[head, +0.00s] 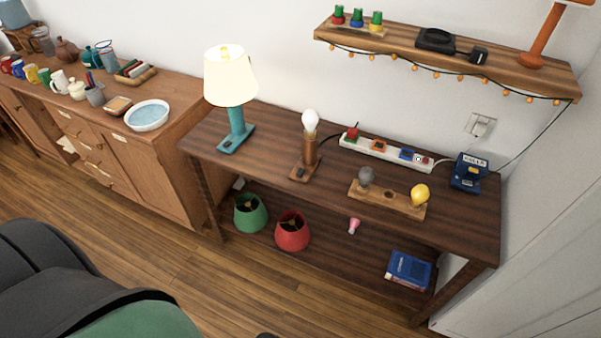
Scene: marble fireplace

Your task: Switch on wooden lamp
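The wooden lamp (309,155) stands upright on the dark wooden table, with a bare white bulb (310,121) and no shade. No clear glow shows around the bulb. A small dark spot, perhaps its switch (300,172), is on the front of its base. A dark cord runs from the lamp toward the white power strip (387,153) behind it, where a red plug (352,133) sits at the left end. Neither of my grippers can be made out in the head view.
A teal lamp (236,118) with a cream shade stands left of the wooden lamp. A wooden bulb holder (388,200) and a blue box (469,172) are to the right. Green (250,213) and red (292,231) shades sit on the lower shelf. A wall shelf (455,60) overhangs the back.

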